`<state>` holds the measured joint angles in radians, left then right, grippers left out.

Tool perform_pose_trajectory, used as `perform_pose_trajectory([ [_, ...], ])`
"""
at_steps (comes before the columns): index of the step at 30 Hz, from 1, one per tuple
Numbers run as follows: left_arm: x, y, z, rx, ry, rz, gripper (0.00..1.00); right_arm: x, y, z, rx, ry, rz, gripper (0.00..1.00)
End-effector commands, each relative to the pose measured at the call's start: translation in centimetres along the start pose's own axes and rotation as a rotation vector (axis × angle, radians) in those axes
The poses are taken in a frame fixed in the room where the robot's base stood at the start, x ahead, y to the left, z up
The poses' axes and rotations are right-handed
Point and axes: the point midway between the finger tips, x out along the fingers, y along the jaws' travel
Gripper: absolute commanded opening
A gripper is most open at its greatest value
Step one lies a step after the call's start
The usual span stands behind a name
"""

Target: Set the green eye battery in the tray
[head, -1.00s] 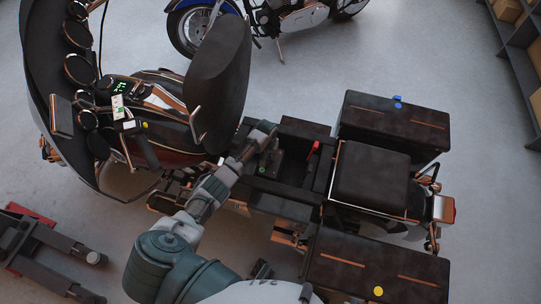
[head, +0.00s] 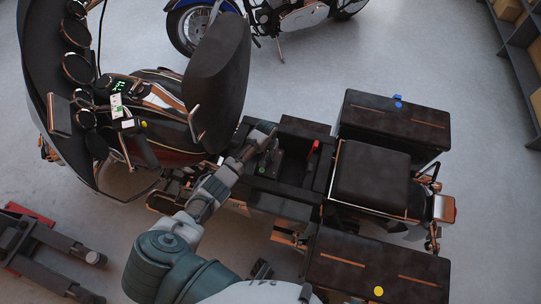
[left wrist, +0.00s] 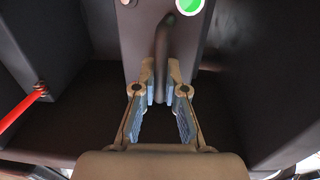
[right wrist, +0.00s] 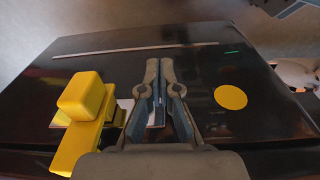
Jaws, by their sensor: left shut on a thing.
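The green eye battery (head: 268,164) is a dark block with a small green dot, at the left end of the open tray (head: 300,177) in the motorcycle. In the left wrist view the battery (left wrist: 134,45) shows its green eye at the top edge and a dark handle between my fingers. My left gripper (head: 267,145) is shut on that handle, also seen in the left wrist view (left wrist: 161,70). I cannot tell whether the battery rests on the tray floor. My right gripper (right wrist: 160,65) looks shut and empty above a dark case lid.
A red strap (head: 315,147) stands at the tray's right side. The seat (head: 371,178) is right of the tray. The case with a yellow dot (head: 378,291) is in front, another with a blue tab (head: 397,99) behind. A yellow part (right wrist: 85,100) sits left of my right gripper.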

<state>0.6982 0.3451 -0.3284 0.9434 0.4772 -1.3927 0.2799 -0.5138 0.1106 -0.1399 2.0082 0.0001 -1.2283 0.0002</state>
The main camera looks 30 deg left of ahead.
Motion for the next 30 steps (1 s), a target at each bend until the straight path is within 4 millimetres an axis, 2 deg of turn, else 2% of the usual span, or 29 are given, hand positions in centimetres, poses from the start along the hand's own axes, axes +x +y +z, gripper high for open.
perform_pose_trajectory([
  [11, 0.2, 0.1, -0.2, 0.0, 0.006, 0.002, 0.0, 0.3, 0.0, 0.1, 0.0, -0.002, 0.0, 0.0],
  [12, 0.3, 0.1, -0.2, 0.0, 0.006, 0.002, 0.13, 0.3, 0.0, 0.1, 0.0, -0.002, 0.0, 0.0],
  [15, 0.3, 0.1, -0.2, 0.0, 0.005, 0.002, 0.38, 0.3, 0.0, 0.1, 0.0, -0.002, 0.0, 0.0],
  [16, 0.3, 0.1, -0.2, 0.0, 0.004, 0.002, 0.4, 0.3, 0.0, 0.1, 0.0, -0.002, 0.0, 0.0],
  [25, 0.6, 0.0, 0.1, 0.0, -0.004, 0.001, 0.4, 0.3, 0.0, 0.1, 0.0, -0.003, 0.0, 0.0],
  [30, -0.9, 0.0, -0.1, 0.0, 0.001, 0.003, 0.4, 0.3, 0.0, 0.1, 0.0, -0.003, 0.0, 0.0],
])
